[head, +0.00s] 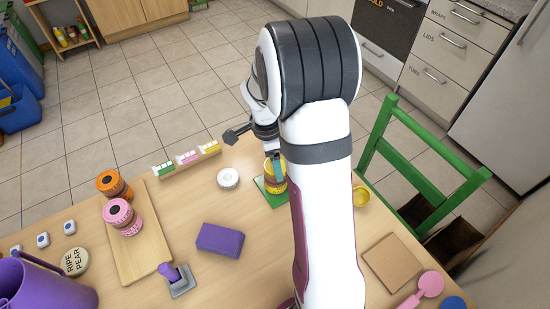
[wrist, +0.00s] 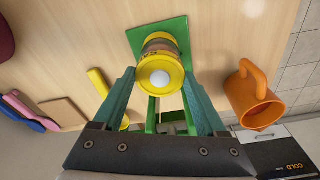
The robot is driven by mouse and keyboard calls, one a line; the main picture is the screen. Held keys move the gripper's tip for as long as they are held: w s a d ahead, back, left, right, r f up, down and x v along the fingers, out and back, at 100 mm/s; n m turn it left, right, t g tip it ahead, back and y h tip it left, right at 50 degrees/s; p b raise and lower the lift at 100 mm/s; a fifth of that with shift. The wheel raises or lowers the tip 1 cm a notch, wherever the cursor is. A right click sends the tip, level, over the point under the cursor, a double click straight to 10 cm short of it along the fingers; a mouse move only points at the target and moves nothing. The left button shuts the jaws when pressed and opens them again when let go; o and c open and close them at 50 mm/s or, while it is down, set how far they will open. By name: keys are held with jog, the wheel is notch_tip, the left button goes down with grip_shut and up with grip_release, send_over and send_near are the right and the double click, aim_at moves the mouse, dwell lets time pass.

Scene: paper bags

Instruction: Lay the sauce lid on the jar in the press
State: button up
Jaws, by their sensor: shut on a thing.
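The yellow sauce lid (wrist: 160,73) has a pale round knob and lies between the two teal fingers of my gripper (wrist: 160,84) in the wrist view. My gripper is shut on the lid's sides. The striped yellow and brown jar (wrist: 162,38) shows just behind the lid, on the green press base (wrist: 135,38). In the head view the jar (head: 273,188) stands on the green base (head: 270,200), with my gripper (head: 272,164) over it. My arm hides part of the press. I cannot tell whether the lid touches the jar.
An orange mug (wrist: 252,100) stands to the right in the wrist view. In the head view, a white roll (head: 228,178) and purple block (head: 220,240) lie left of the press. A yellow dish (head: 361,196) is to the right.

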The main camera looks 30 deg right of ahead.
aim_at(265, 167)
jog(key=shift+f, duration=0.2)
jog(key=o, duration=1.2)
jog(key=shift+o, duration=0.2)
jog(key=shift+a+r, duration=0.15)
jog(key=shift+r, duration=1.1)
jog(key=shift+a+r, duration=0.15)
jog(key=shift+r, duration=1.05)
jog(key=shift+w, duration=0.1)
notch_tip(265, 167, up, 16)
jog(key=a, duration=0.1)
jog(key=shift+w+a+f, duration=0.15)
jog(key=shift+w+a, duration=0.1)
jog(key=shift+a, duration=0.15)
